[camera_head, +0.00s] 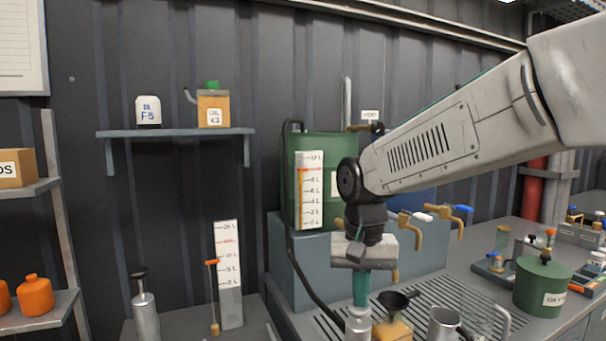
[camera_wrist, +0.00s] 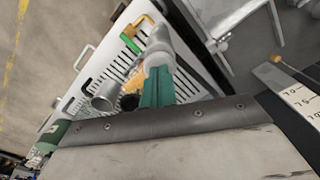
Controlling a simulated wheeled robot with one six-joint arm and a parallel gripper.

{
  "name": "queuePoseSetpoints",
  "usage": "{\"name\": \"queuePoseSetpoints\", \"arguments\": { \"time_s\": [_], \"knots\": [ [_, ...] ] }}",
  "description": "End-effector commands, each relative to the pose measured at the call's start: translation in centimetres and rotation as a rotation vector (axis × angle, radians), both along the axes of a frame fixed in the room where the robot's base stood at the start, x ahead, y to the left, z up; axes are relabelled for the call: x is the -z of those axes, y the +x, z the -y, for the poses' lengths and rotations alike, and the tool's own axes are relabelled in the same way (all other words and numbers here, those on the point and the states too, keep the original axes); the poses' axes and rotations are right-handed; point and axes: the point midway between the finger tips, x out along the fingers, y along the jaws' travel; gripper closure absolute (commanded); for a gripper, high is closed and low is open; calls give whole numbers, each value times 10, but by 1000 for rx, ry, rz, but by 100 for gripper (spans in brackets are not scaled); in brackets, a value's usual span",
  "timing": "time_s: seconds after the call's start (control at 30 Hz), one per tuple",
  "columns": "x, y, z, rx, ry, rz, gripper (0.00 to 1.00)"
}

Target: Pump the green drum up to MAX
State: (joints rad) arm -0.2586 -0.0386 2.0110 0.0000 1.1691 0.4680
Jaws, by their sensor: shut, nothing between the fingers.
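The green drum (camera_head: 342,158) stands on a grey-blue block behind the bench. Its white scale (camera_head: 312,205) has litre marks, a red line near the top and a narrow orange strip along its left side; the exact level is too small to read. My gripper (camera_head: 360,292) points down in front of the drum, its teal fingers shut with nothing between them. A grey cylinder (camera_head: 358,324) is directly below the fingertips; whether they touch cannot be told. In the wrist view the fingers (camera_wrist: 157,84) show beside this cylinder (camera_wrist: 160,50). My arm hides the drum's right side.
A black hose (camera_head: 298,255) runs from the drum down to the bench. A black-handled pump (camera_head: 145,315) and another scale (camera_head: 229,275) stand left. A dark green pot (camera_head: 541,289) is right.

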Motion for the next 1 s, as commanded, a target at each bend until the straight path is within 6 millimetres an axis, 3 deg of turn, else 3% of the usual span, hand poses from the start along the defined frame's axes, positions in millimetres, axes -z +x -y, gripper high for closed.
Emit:
{"name": "queuePoseSetpoints", "arguments": {
  "time_s": [0.7,1.0],
  "knots": [
    [-49,0,0,0,0,1,100],
    [-51,0,0,0,0,0,100]
  ]
}}
